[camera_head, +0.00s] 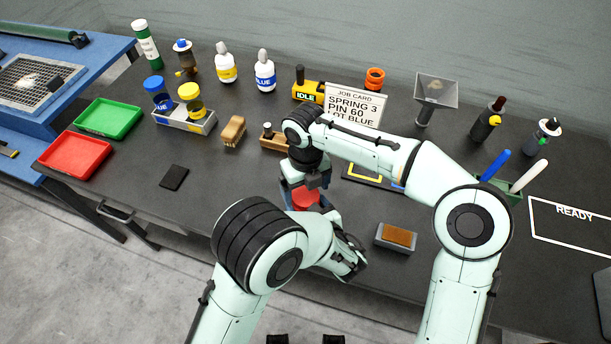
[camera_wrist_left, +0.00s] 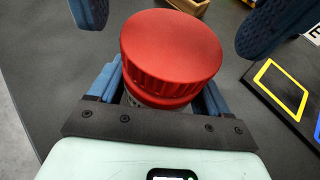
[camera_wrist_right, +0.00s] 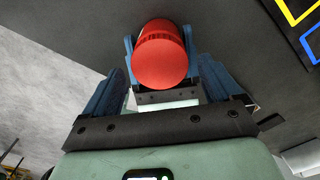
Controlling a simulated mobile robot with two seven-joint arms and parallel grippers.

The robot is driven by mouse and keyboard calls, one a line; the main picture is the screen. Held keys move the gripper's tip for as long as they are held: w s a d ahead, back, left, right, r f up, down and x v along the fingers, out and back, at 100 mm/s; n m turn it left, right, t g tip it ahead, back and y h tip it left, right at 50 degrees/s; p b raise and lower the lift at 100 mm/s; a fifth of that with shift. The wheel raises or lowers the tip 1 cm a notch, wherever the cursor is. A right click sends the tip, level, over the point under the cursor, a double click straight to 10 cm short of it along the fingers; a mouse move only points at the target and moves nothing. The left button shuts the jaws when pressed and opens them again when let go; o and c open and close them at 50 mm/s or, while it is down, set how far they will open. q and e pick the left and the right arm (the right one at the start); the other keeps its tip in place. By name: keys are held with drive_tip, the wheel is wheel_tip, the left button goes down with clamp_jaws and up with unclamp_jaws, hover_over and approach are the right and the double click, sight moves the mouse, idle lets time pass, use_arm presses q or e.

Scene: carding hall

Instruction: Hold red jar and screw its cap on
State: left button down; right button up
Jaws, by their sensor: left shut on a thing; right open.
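The red jar stands upright in my left gripper (camera_wrist_left: 160,98), whose blue fingers close on its sides. Its wide red ribbed cap (camera_wrist_left: 172,48) sits on top and hides most of the jar body (camera_wrist_left: 130,98). I cannot tell how tightly the cap is seated. The cap also shows in the head view (camera_head: 304,199) and in the right wrist view (camera_wrist_right: 162,58). My right gripper (camera_head: 311,181) is open just above the cap, pointing down. Its two blue fingers show apart at the top of the left wrist view, clear of the cap.
A brown sponge tray (camera_head: 396,238) is at right. Green (camera_head: 109,119) and red (camera_head: 75,154) trays sit left. Dark bench is free front left.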

drive_tip(key=shift+f, duration=1)
drive_tip(key=c, duration=1.1)
drive_tip(key=shift+o, duration=0.2)
drive_tip(key=m, duration=0.9)
drive_tip(key=shift+m, duration=0.4)
drive_tip(key=o, duration=1.2)
drive_tip(key=shift+c, duration=0.2)
